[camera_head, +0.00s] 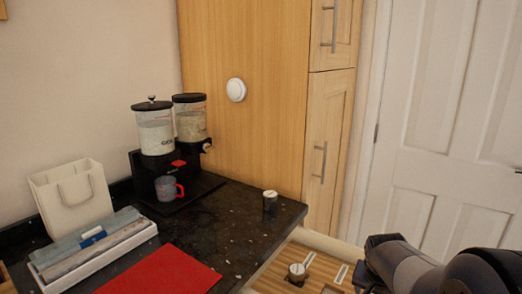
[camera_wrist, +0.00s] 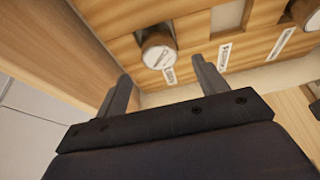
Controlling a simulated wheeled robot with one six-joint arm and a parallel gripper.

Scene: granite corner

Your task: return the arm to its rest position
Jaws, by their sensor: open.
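My gripper (camera_wrist: 161,68) shows in the wrist view with its two dark fingers apart and nothing between them. In the head view my dark arm reaches in from the lower right corner, close to the board (camera_head: 270,276), where the same jar (camera_head: 298,271) stands. The fingertips cannot be made out in the head view.
A white door (camera_head: 440,130) stands behind my arm.

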